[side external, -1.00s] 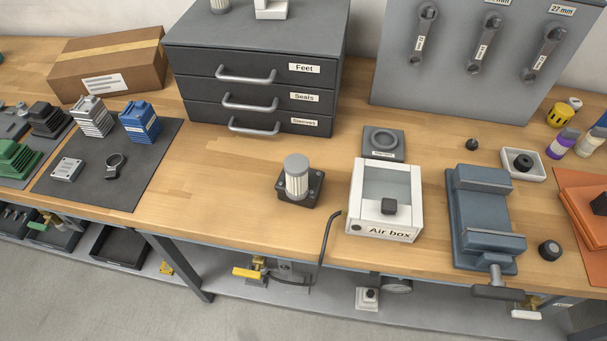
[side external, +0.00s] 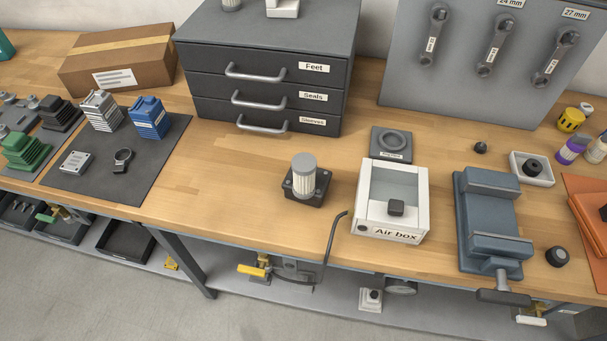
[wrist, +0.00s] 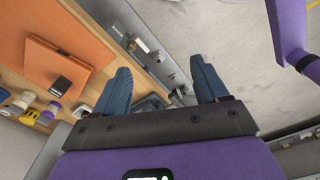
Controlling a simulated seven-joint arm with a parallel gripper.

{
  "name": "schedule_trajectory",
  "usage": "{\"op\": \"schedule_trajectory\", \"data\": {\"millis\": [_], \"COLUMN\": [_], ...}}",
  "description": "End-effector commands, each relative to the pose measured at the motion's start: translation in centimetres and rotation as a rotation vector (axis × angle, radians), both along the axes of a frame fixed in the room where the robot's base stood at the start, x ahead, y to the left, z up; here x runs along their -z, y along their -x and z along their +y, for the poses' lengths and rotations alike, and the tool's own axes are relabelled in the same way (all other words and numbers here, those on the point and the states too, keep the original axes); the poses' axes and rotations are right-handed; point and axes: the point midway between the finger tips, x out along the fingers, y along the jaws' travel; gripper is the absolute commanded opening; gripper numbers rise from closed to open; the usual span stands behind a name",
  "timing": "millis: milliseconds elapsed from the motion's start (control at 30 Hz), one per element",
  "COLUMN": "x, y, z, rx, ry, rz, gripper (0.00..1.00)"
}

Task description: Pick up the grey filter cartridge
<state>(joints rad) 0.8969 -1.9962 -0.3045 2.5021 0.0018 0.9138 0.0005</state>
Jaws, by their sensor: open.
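A grey-topped filter cartridge (side external: 303,178) with a pale ribbed body stands upright in a dark square base (side external: 317,198) on the wooden bench, left of the white air box. In the wrist view my gripper (wrist: 162,85) is open, with two blue fingers apart and nothing between them. My gripper does not show in the side external view, and the cartridge does not show in the wrist view, so their distance cannot be told.
The air box (side external: 419,222) and a blue-grey vise (side external: 478,215) stand right of the cartridge. A dark drawer cabinet (side external: 264,86) is behind it. A dark mat (side external: 98,187) with several parts lies left. Bare bench (side external: 215,170) lies between mat and cartridge.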

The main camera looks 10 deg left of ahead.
Motion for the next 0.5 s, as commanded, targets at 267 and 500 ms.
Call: {"op": "schedule_trajectory", "data": {"millis": [267,500], "x": [0.0,0.2], "y": [0.0,-0.5], "z": [0.0,1.2], "rx": [0.0,-0.002], "ry": [0.0,-0.025], "rz": [0.0,0.001], "gripper": [0.73,0.73]}}
